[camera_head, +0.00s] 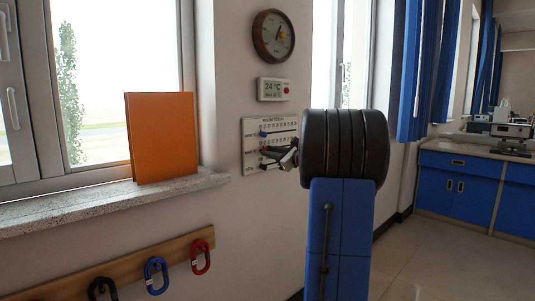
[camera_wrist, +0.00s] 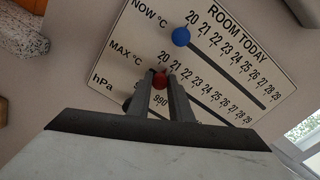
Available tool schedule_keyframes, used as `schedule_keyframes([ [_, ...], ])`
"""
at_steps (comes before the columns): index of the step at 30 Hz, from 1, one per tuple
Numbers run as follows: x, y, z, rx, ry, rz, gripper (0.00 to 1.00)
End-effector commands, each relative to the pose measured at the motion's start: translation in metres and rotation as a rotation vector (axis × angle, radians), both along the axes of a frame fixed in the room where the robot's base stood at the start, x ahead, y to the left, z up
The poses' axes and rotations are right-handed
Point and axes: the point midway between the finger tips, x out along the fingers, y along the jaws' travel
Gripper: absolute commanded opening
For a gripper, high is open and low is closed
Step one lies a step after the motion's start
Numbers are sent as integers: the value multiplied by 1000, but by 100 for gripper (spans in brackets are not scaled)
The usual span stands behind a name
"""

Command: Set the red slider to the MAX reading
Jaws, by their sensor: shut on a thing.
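A white board (camera_head: 250,167) headed ROOM TODAY hangs on the wall. In the wrist view the board (camera_wrist: 265,75) looks tilted, with rows marked NOW °C, MAX °C and hPa. The red slider (camera_wrist: 160,79) is at the low end of the MAX row, near 20. My gripper (camera_wrist: 162,86) is shut on it, one finger on each side. In the head view my gripper (camera_head: 270,155) reaches the board and hides the red slider. A small white display (camera_head: 272,89) above the board reads 24 °C; the smaller line below starts with Max, its number too small to read.
The blue slider (camera_wrist: 181,37) sits near 20 in the NOW row, close by the red one. A dark knob by the hPa row is partly hidden. A round clock (camera_head: 273,36) hangs above. An orange book-like panel (camera_head: 162,138) stands on the windowsill (camera_head: 110,200) at left.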

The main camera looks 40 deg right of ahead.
Motion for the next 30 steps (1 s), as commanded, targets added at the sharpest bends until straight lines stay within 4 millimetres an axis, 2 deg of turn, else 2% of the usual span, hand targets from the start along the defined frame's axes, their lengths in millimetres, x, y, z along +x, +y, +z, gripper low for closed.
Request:
schedule_keyframes([
  [1,0,-13,0,-1,0,-4,0],
  [6,0,-52,0,-1,-1,-4,0],
  [15,0,-112,0,-1,-1,-2,0],
  [21,0,-128,1,-1,-1,0,0],
  [30,0,-129,1,-1,-1,0,0],
])
